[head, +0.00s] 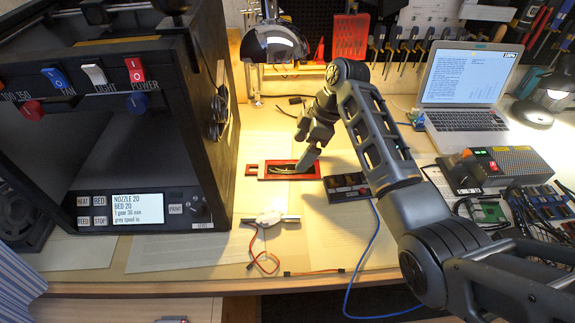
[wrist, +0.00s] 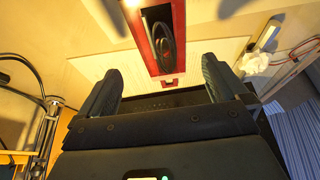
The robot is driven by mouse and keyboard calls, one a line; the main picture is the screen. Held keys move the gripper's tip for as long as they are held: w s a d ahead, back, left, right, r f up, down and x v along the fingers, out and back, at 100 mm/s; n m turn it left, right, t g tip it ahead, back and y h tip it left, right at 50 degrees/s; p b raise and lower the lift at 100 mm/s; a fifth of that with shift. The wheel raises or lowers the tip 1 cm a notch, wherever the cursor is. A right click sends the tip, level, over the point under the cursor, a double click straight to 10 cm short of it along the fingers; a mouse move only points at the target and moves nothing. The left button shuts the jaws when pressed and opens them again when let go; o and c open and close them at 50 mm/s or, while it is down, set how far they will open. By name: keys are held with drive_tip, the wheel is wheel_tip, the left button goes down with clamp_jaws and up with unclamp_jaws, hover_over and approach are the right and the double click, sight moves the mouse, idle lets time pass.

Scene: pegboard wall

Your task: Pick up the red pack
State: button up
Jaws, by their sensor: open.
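The red pack (head: 258,171) appears to be the flat red frame-shaped thing lying on the bench, with a dark recess and a looped dark part in its middle. A small red tab with a slot sticks out at its left end. In the wrist view, the red pack (wrist: 138,22) shows at the top, cut off by the frame edge. My gripper (head: 307,158) is over the pack's right end and hides part of it. Contact with the pack cannot be told.
A black 3D printer (head: 110,160) stands close on the left. A desk lamp (head: 275,45) hangs behind the pack. A dark switch box (head: 347,187) lies to the right, a white part with red wires (head: 268,218) in front. A laptop (head: 465,90) is at back right.

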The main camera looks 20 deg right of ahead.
sight(289, 166)
drive_tip(key=shift+a+p+x, duration=0.15)
drive_tip(key=shift+x, duration=1.2)
drive_tip(key=shift+a+p+x, duration=0.15)
drive_tip(key=shift+x, duration=1.25)
drive_tip(key=shift+r, duration=0.2)
drive_tip(key=shift+c, duration=0.5)
drive_tip(key=c, duration=1)
drive_tip(key=shift+r, duration=0.55)
drive_tip(key=v, duration=0.3)
drive_tip(key=shift+s+r, duration=0.1)
drive_tip(key=shift+r, duration=0.3)
drive_tip(key=s+d+r+b, duration=0.1)
drive_tip(key=s+d+r, duration=0.5)
drive_tip(key=d, duration=0.2)
drive_tip(key=shift+d+r, duration=0.15)
drive_tip(key=shift+d, duration=0.15)
